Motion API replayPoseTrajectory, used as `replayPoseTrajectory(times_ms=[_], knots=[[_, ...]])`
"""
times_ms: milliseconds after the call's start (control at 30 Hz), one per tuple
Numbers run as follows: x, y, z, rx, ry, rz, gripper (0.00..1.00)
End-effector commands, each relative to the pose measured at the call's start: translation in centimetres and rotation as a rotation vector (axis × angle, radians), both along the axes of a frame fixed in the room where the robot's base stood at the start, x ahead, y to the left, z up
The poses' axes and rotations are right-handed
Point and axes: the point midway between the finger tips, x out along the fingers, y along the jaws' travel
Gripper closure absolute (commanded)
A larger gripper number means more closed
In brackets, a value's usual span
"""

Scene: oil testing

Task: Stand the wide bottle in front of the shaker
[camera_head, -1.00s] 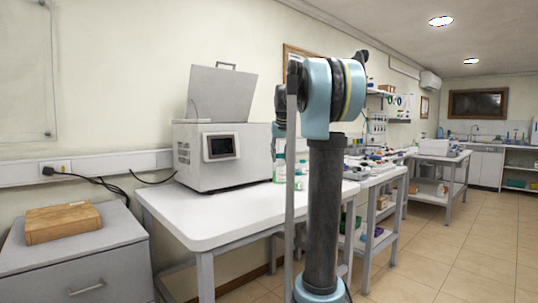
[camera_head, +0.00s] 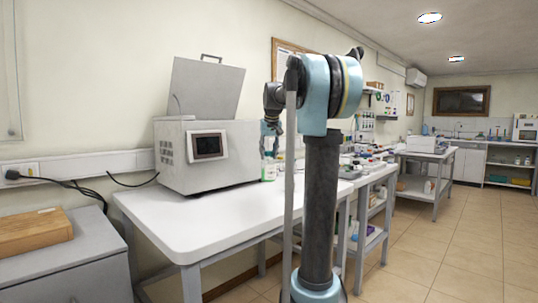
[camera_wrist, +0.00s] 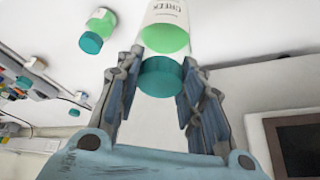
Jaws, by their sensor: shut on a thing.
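The wide bottle (camera_wrist: 168,24) has a white label, green contents and a teal cap. In the wrist view my gripper (camera_wrist: 161,62) is shut on it by the cap end, one finger on each side. In the head view my gripper (camera_head: 269,143) is above the table at the right of the shaker, with the bottle (camera_head: 268,171) below it, partly hidden by my arm. I cannot tell whether its base touches the table. The shaker (camera_head: 173,152) is a light grey box with a raised lid and dark screen. Its screen corner shows in the wrist view (camera_wrist: 305,145).
The white table (camera_head: 185,222) is bare in front of the shaker. A smaller green bottle with a teal cap (camera_wrist: 98,29) is near the held bottle. A grey cabinet (camera_head: 75,265) with a wooden box (camera_head: 30,232) stands left. A cluttered bench is behind my arm.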

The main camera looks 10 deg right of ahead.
Motion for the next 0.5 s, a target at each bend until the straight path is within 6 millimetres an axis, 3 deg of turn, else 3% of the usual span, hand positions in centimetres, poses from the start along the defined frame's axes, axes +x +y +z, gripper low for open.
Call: replayPoseTrajectory(times_ms=[500], knots=[[0.0,0.1,-4.4,0.000,0.000,0.001,1.00]])
